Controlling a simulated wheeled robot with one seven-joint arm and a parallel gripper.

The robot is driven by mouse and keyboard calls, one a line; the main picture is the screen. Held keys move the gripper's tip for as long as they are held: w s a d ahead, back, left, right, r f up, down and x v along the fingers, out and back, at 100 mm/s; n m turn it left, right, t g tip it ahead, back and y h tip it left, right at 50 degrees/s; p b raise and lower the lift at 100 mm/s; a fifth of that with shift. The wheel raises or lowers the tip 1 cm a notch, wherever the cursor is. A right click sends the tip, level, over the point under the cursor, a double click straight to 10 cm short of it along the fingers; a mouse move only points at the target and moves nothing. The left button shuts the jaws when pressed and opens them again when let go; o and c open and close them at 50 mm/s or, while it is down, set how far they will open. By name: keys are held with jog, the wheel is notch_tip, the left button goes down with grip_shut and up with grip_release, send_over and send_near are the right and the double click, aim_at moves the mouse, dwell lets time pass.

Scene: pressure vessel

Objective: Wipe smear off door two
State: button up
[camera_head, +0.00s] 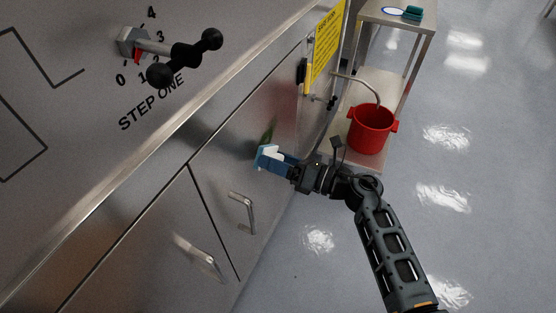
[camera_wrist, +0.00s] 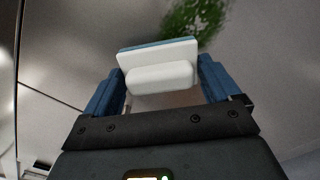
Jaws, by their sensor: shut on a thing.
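A green smear (camera_head: 268,136) is on a steel cabinet door (camera_head: 222,165); it also shows at the top of the wrist view (camera_wrist: 196,20). Which door number this is I cannot read. My gripper (camera_head: 271,163) is beside that door, just below the smear. Its blue fingers (camera_wrist: 160,84) are shut on a white wiping block (camera_wrist: 158,76) with a blue layer along its far edge. The block also shows in the head view (camera_head: 266,153). It lies close to the door beside the smear; whether it touches the surface I cannot tell.
Door handles (camera_head: 243,212) and (camera_head: 203,258) stick out below and left of my gripper. A red bucket (camera_head: 371,127) stands on a cart shelf (camera_head: 385,85) at the right, near a curved pipe (camera_head: 358,82). A yellow sign (camera_head: 325,45) hangs above. The floor (camera_head: 480,200) is clear.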

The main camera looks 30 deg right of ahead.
aim_at(277, 149)
jog(key=shift+x, duration=1)
jog(key=shift+w+d+b, duration=0.4)
jog(key=shift+w+d, duration=0.05)
jog(key=shift+d, duration=0.3)
jog(key=shift+w+d+b, duration=0.4)
jog(key=shift+w+d, duration=0.1)
jog(key=shift+d, duration=0.25)
jog(key=shift+w+d+b, duration=0.9)
jog(key=shift+w+d, duration=0.55)
jog(key=shift+d, duration=0.3)
jog(key=shift+w+d+b, duration=0.5)
jog(key=shift+w+d, duration=0.05)
jog(key=shift+d, duration=0.25)
jog(key=shift+w+d+b, duration=0.45)
jog(key=shift+w+d, duration=0.1)
jog(key=shift+d, duration=0.3)
jog(key=shift+w+a, duration=0.1)
